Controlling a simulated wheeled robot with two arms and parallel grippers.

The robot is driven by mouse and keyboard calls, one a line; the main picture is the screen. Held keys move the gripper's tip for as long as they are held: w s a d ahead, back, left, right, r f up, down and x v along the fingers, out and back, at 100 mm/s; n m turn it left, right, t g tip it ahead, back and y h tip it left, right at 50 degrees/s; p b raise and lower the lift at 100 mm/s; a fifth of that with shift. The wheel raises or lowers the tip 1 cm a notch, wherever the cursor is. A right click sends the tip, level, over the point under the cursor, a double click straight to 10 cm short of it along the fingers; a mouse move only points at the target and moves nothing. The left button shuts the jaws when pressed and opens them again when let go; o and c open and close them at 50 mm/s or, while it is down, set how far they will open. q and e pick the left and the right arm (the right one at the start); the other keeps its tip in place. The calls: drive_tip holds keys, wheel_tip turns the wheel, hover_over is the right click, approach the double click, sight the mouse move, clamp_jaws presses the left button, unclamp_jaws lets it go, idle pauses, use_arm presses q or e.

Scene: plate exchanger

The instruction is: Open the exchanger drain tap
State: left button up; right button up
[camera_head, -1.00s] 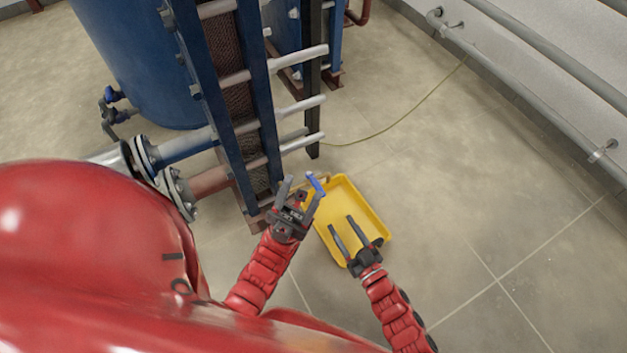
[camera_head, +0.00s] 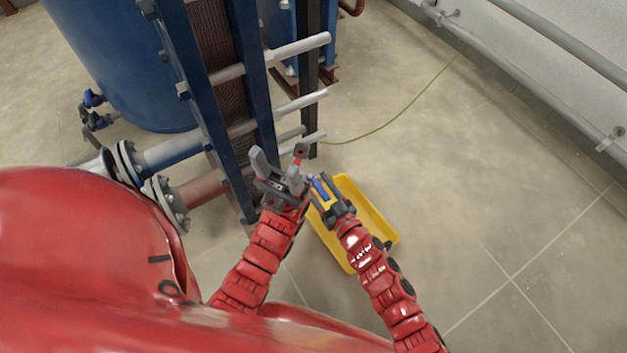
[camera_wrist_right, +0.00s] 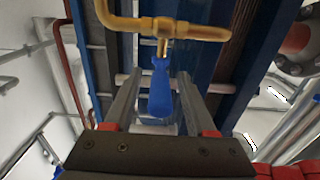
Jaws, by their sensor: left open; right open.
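The drain tap shows in the right wrist view as a brass pipe (camera_wrist_right: 190,30) with a blue lever handle (camera_wrist_right: 160,88) hanging below it. My right gripper (camera_wrist_right: 159,85) is open, with one finger on each side of the handle and gaps to both. In the head view the blue handle (camera_head: 319,187) also lies between the fingers of my right gripper (camera_head: 320,180). My left gripper (camera_head: 278,155) is open and empty, just left of the tap, at the foot of the plate exchanger (camera_head: 223,70). The brass pipe is mostly hidden in the head view.
A yellow tray (camera_head: 375,215) lies on the floor under my right gripper. Flanged pipes (camera_head: 165,195) stand left of the exchanger, and white tie bars (camera_head: 300,101) stick out on its right. The floor (camera_head: 480,180) to the right is clear, apart from a thin hose (camera_head: 395,115).

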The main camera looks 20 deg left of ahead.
drive_tip(key=shift+w+a, duration=0.3)
drive_tip(key=shift+a, duration=0.05)
clamp_jaws()
idle(1.3)
